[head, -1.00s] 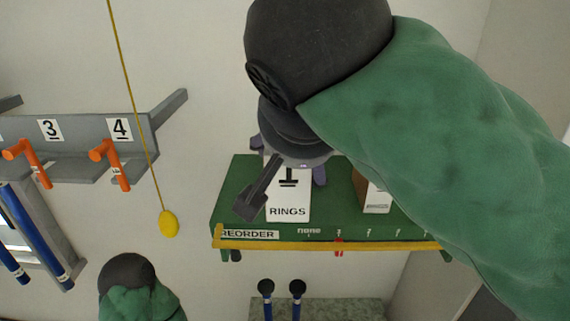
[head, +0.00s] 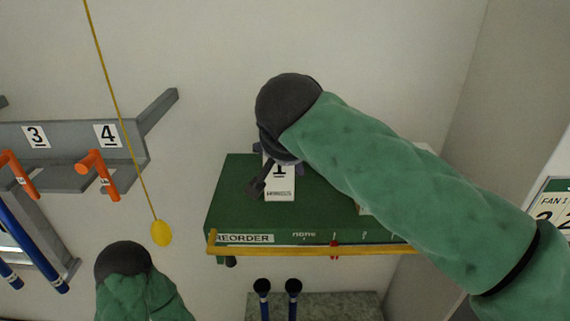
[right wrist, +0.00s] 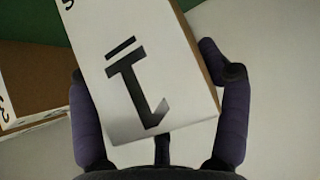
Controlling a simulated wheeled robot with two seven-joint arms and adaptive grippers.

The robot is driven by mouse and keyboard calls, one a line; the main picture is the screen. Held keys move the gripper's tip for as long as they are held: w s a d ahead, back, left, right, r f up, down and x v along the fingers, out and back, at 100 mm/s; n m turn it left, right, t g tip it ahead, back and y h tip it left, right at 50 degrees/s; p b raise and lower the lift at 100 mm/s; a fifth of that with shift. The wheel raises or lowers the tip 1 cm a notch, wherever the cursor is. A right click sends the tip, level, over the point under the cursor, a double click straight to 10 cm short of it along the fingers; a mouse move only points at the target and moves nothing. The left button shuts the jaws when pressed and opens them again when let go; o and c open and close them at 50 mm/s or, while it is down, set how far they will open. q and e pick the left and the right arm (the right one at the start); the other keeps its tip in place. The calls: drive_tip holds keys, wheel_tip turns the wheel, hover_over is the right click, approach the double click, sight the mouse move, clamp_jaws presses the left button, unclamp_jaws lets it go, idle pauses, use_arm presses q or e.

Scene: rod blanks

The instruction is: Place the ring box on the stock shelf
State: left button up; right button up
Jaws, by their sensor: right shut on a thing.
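The ring box (head: 280,189), white-faced with a black symbol, is over the green top of the stock shelf (head: 235,195), back from its yellow front edge. Whether its base touches the shelf is unclear. My right gripper (head: 273,168) is around the box from above, partly hidden by my wrist. In the right wrist view the box (right wrist: 140,70), with a brown side, is tilted between the two dark fingers (right wrist: 160,105), which are shut on it. My left arm shows at the lower left; its gripper is out of view.
Another brown and white box (right wrist: 25,95) is left in the right wrist view, mostly hidden by my arm in the head view. A yellow pull knob (head: 162,233) hangs on a cord at left. A grey rack (head: 75,150) with orange hooks is further left.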

drive_tip(key=shift+w+f, duration=0.4)
drive_tip(key=shift+f, duration=0.05)
drive_tip(key=f, duration=0.3)
drive_tip(key=shift+w+p, duration=0.4)
drive_tip(key=shift+s+f, duration=0.1)
drive_tip(key=shift+f, duration=0.35)
drive_tip(key=shift+f, duration=0.2)
drive_tip(key=o, duration=1.3)
